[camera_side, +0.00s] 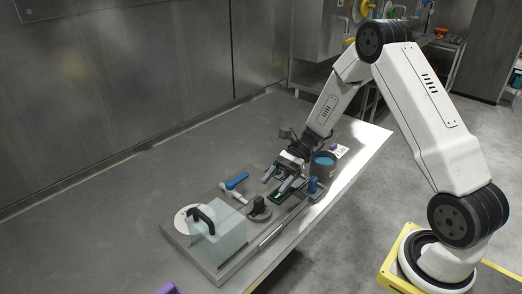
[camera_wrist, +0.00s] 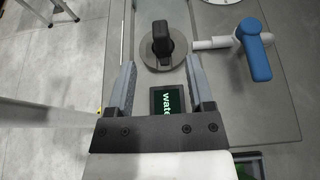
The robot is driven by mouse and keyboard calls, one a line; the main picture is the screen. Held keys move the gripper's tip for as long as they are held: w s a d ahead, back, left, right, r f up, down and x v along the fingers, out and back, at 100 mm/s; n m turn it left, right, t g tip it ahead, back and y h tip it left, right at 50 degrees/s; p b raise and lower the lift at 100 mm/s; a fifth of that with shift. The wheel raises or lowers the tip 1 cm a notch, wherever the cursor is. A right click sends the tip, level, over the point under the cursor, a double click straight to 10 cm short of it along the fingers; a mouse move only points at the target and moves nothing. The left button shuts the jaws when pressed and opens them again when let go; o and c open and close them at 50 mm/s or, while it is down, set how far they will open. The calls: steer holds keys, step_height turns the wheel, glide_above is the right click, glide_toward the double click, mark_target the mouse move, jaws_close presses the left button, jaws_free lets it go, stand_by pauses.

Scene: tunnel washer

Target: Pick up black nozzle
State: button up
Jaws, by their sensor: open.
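A black, rounded upright piece (camera_wrist: 163,38) stands on a round grey-brown disc in the wrist view, beyond my fingertips. It looks like the nozzle or a knob; I cannot tell which. In the side view the same black piece (camera_side: 259,206) stands on the grey panel, left of and below my gripper (camera_side: 278,184). My gripper is open and empty. In the wrist view its two grey fingers (camera_wrist: 160,63) point toward the disc, with the black piece between their lines but ahead of the tips. A small dark screen with green letters (camera_wrist: 170,101) lies between the fingers.
A blue-handled valve (camera_side: 236,181) is left of my gripper. A clear box (camera_side: 218,238) with a black handle stands at the panel's front left. A dark cup with blue contents (camera_side: 324,165) and a blue piece (camera_side: 313,186) are close on the right. The table (camera_side: 120,200) is bare at left.

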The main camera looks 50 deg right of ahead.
mark_target(262, 198)
steer(key=shift+x, duration=3.65)
jaws_close()
